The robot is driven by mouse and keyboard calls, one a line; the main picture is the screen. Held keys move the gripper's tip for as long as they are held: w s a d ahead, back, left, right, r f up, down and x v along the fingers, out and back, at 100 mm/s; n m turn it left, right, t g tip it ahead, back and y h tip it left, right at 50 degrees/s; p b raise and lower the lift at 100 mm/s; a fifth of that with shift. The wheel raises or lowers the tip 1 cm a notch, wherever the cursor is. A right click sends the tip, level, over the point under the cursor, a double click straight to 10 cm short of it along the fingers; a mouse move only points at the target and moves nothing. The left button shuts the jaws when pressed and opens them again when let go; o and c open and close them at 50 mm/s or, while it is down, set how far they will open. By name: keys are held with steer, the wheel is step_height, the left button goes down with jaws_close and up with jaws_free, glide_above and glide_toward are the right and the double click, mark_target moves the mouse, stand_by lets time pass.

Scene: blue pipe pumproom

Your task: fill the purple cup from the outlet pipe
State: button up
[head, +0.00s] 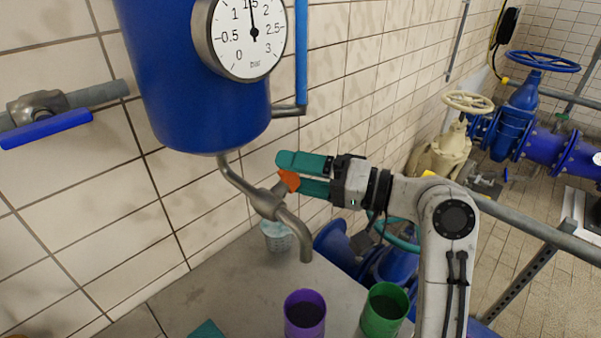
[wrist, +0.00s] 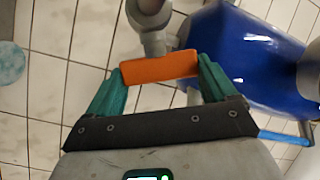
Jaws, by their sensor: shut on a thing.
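The purple cup (head: 305,296) stands upright on the grey bench at the bottom of the head view, dark inside. The outlet pipe (head: 294,230) comes from the blue tank and bends down, its open end above and apart from the cup. No water stream shows. An orange tap handle (head: 289,180) sits on the pipe's valve. My gripper (head: 298,176), with teal fingers, is shut on this handle from the right. In the wrist view the handle (wrist: 160,67) lies between both fingertips, in front of the grey pipe (wrist: 153,40).
A green cup (head: 384,306) stands right of the purple one. A pale blue basket-like cup (head: 277,236) is behind the outlet. The blue tank (head: 195,85) with its gauge (head: 250,40) hangs at upper left. A teal item (head: 207,329) lies at the front edge.

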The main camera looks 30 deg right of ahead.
steer(key=m+h+p, duration=0.1)
steer(key=p, duration=0.4)
steer(key=shift+r+h, duration=0.4)
steer(key=shift+m+p, duration=0.4)
steer(key=shift+p, duration=0.2)
steer(key=shift+f+g+h+p, duration=0.25)
steer(key=shift+g+h+p, duration=0.05)
steer(key=shift+h+p, duration=0.15)
steer(key=o, duration=0.8)
steer(key=shift+o, duration=0.2)
steer(key=b+v, duration=0.2)
steer(key=v, duration=0.8)
steer(key=shift+s+d, duration=0.25)
steer(key=shift+s, duration=0.1)
